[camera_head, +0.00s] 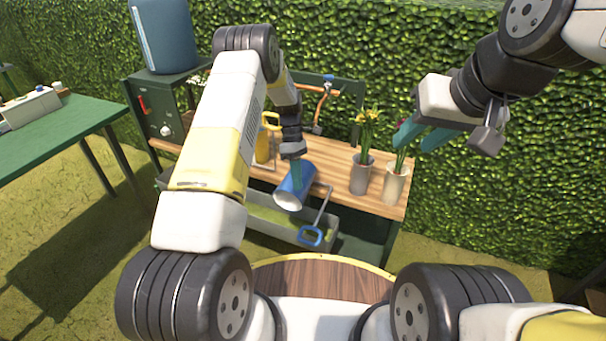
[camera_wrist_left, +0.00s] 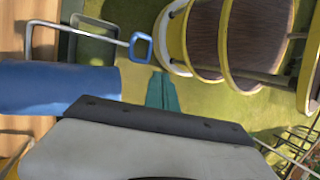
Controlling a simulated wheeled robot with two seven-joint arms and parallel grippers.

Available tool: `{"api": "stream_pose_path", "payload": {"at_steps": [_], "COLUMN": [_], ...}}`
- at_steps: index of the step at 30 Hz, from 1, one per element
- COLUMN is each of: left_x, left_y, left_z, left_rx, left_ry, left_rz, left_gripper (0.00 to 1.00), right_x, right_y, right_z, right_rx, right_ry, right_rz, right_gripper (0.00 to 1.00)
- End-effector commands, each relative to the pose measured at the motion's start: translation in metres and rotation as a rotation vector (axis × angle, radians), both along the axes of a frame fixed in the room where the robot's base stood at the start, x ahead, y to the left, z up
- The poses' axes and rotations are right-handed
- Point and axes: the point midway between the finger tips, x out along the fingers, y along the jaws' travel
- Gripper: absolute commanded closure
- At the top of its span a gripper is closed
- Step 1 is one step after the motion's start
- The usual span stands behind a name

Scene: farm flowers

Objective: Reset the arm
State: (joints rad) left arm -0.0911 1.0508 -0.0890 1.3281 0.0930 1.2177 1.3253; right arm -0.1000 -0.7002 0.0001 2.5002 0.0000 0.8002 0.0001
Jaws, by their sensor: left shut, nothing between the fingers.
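My left gripper (camera_head: 297,174) reaches down over the front of the wooden bench (camera_head: 330,167). In the left wrist view its teal fingers (camera_wrist_left: 162,92) are together and empty. A blue cylinder (camera_head: 293,188) with a pale end lies tilted at the bench's front edge, close to the left fingers; the head view does not show whether they touch. In the left wrist view the blue cylinder (camera_wrist_left: 60,88) is apart from the fingertips. My right gripper (camera_head: 422,135) is raised at the right, its teal fingers apart, by a vase with flowers (camera_head: 396,186).
A vase with yellow flowers (camera_head: 361,178) stands on the bench. A blue-handled tool (camera_head: 311,236) hangs at the bench front, above a grey trough (camera_head: 268,214). A yellow can (camera_head: 263,148) sits behind. A green table (camera_head: 75,122) is at the left, and a hedge is behind.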

Motion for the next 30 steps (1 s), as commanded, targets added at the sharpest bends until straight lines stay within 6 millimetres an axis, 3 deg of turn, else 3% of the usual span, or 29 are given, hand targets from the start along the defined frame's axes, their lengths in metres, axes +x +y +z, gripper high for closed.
{"api": "stream_pose_path", "payload": {"at_steps": [10, 13, 20, 24, 30], "left_x": [0.011, 0.012, -0.004, -0.030, -0.082], "left_y": [0.004, 0.006, 0.020, 0.028, 0.038], "left_z": [0.026, 0.049, 0.154, 0.215, 0.286], "left_rx": [-0.005, -0.025, -0.115, -0.156, -0.181], "left_ry": [-0.008, -0.048, -0.250, -0.387, -0.579], "left_rz": [-0.006, -0.038, -0.225, -0.371, -0.590], "left_gripper": [1.00, 1.00, 1.00, 1.00, 1.00], "right_x": [0.000, 0.000, 0.000, 0.000, 0.000], "right_y": [0.000, 0.000, 0.000, 0.000, 0.000], "right_z": [0.000, 0.000, 0.000, 0.000, 0.000], "right_rx": [0.000, 0.000, 0.000, 0.000, 0.000], "right_ry": [0.000, 0.000, 0.000, 0.000, 0.000], "right_rz": [0.000, 0.000, 0.000, 0.000, 0.000], "right_gripper": [0.64, 0.64, 0.64, 0.64, 0.64]}}
